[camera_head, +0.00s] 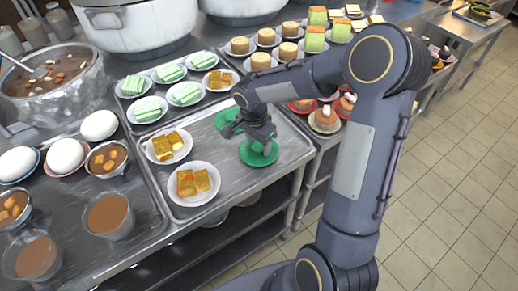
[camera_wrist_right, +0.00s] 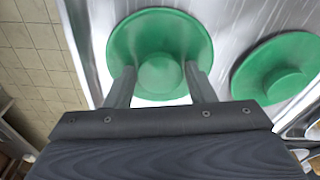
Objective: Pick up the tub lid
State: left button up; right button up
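A green tub lid (camera_head: 259,158) with a round raised knob lies on the steel tray near its right edge. It also shows in the right wrist view (camera_wrist_right: 160,25). My right gripper (camera_head: 257,146) is low over this lid. In the right wrist view its two fingers (camera_wrist_right: 161,74) stand apart on either side of the knob, with gaps visible between fingers and knob. A second green lid (camera_head: 224,117) lies just behind, partly hidden by my right gripper; the right wrist view shows it at the right (camera_wrist_right: 280,68). My left gripper is not in view.
Plates of orange-yellow cakes (camera_head: 197,184) share the steel tray (camera_head: 222,208). Green-and-white cakes (camera_head: 147,109) stand behind. Cups of brown liquid (camera_head: 108,215), white round items (camera_head: 66,155) and a congee pot (camera_head: 50,90) are at left. Tiled floor (camera_head: 440,200) lies right.

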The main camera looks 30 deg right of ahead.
jog(key=c, duration=0.6)
